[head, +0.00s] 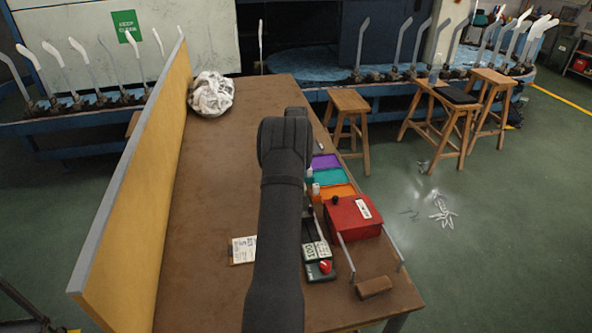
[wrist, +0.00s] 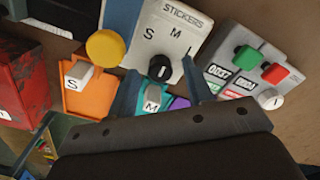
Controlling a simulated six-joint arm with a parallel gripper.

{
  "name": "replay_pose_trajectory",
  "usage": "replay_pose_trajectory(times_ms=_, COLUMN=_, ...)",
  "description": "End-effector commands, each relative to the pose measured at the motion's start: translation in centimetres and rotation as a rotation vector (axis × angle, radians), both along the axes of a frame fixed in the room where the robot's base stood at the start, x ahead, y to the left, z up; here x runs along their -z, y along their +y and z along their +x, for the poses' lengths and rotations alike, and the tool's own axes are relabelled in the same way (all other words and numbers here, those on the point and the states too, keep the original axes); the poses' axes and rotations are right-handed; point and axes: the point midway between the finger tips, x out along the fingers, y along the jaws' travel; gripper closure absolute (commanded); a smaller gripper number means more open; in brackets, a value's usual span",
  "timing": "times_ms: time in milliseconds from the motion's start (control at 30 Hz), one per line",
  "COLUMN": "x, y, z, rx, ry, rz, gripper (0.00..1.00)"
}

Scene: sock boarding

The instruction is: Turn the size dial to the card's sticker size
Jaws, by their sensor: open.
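In the wrist view, the size dial (wrist: 160,67) is a black knob with a short white mark on a pale panel headed STICKERS (wrist: 152,50). S and M are readable on it, with a partly seen letter further right. Which letter the mark points to is unclear. My gripper (wrist: 160,72) is open, its two blue-grey fingers on either side of the dial; whether they touch it is unclear. In the head view, a pale printed card (head: 242,249) lies on the table left of my arm; its size is too small to read. My arm hides the dial there.
An orange tray (wrist: 88,104) with an S block, a teal tray with an M block and a purple tray sit close by. A yellow button (wrist: 105,48), a green-and-red button box (wrist: 250,65) and a red box (head: 352,217) are near. A yellow partition (head: 140,180) borders the table.

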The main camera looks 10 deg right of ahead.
Motion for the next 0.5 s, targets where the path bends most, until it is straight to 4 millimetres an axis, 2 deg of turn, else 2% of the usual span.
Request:
replay_pose_trajectory(times_ms=300, x=0.25, y=0.00, z=0.00, rx=0.000, ry=0.000, rz=0.000, gripper=0.55)
replay_pose_trajectory(times_ms=500, x=0.24, y=0.00, z=0.00, rx=0.000, ry=0.000, rz=0.000, gripper=0.95)
